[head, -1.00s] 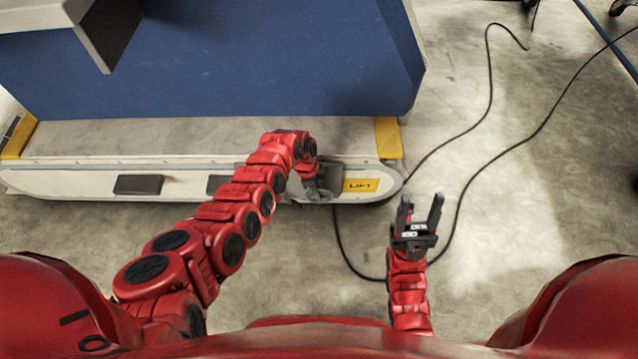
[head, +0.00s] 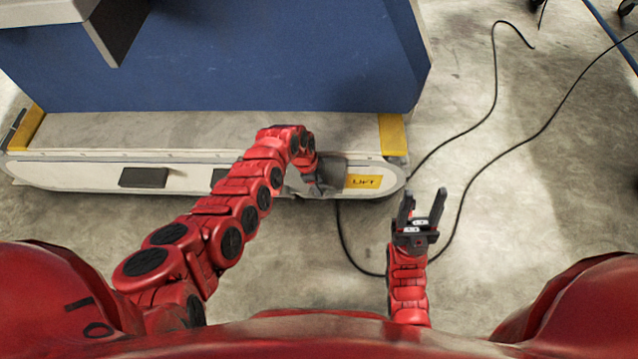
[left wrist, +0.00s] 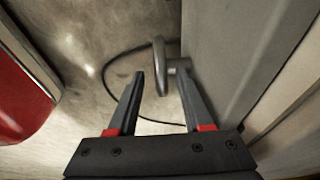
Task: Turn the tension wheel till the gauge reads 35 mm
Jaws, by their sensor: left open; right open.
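The tension wheel (left wrist: 159,56) shows in the left wrist view as a grey metal disc seen nearly edge-on, joined by a short stub to a grey wall on its right. My left gripper (left wrist: 161,76) is open, its two dark fingers pointing towards the wheel. The wheel's lower edge appears between the fingertips, with no clear contact. In the head view my left gripper (head: 318,188) is at the right end of the machine's base, and the wheel cannot be made out there. My right gripper (head: 423,207) is open and empty above the floor. I see no gauge reading.
A long pale base (head: 80,172) with a yellow label (head: 363,182) runs below a blue panel (head: 260,60). A grey housing (head: 333,170) sits beside my left gripper. Black cables (head: 462,195) lie on the concrete floor, which is otherwise open at right.

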